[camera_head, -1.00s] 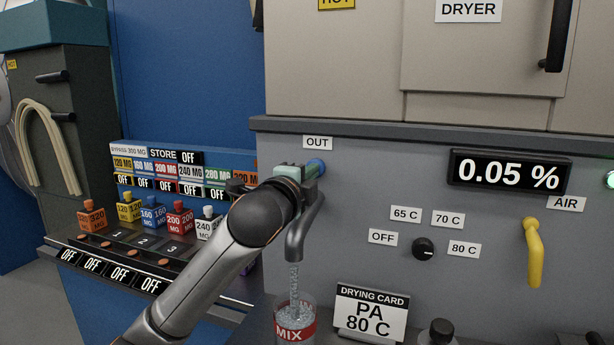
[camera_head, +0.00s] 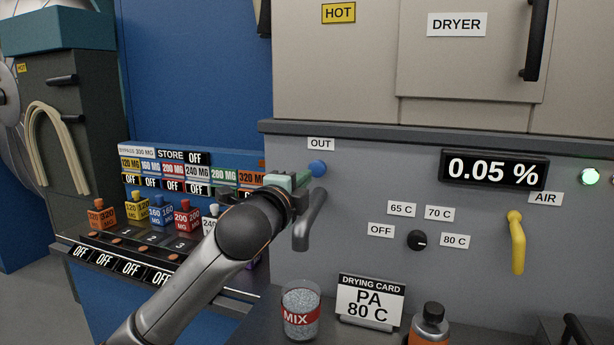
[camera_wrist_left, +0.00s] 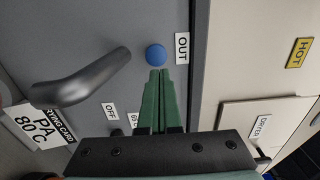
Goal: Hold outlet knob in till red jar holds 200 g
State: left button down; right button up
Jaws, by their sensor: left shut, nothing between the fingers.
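The outlet knob is a blue round button (camera_head: 318,168) under the OUT sign on the grey dryer panel; it also shows in the left wrist view (camera_wrist_left: 156,54). My left gripper (camera_head: 304,180) has its green fingers shut and empty, with the tips (camera_wrist_left: 160,73) right in front of the knob; contact is not clear. The grey outlet spout (camera_head: 309,222) curves down beside it, with no pellets falling from it. Below stands the clear jar with a red MIX band (camera_head: 300,314), upright and filled with grey pellets to near its rim. My right gripper is out of view.
A drying card (camera_head: 369,302) reading PA 80 C stands right of the jar, then a black-capped bottle (camera_head: 429,325). The display (camera_head: 494,170) reads 0.05 %. A yellow air lever (camera_head: 517,243) is at right. Several coloured store bottles (camera_head: 158,212) stand at left.

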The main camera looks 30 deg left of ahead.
pick_arm(q)
jog(key=v, duration=0.6)
jog(key=shift+s+b, duration=0.3)
jog(key=shift+s, duration=0.05)
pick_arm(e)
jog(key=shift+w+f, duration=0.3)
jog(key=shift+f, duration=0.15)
pick_arm(q)
jog(key=shift+d+f, duration=0.1)
jog(key=shift+f, duration=0.05)
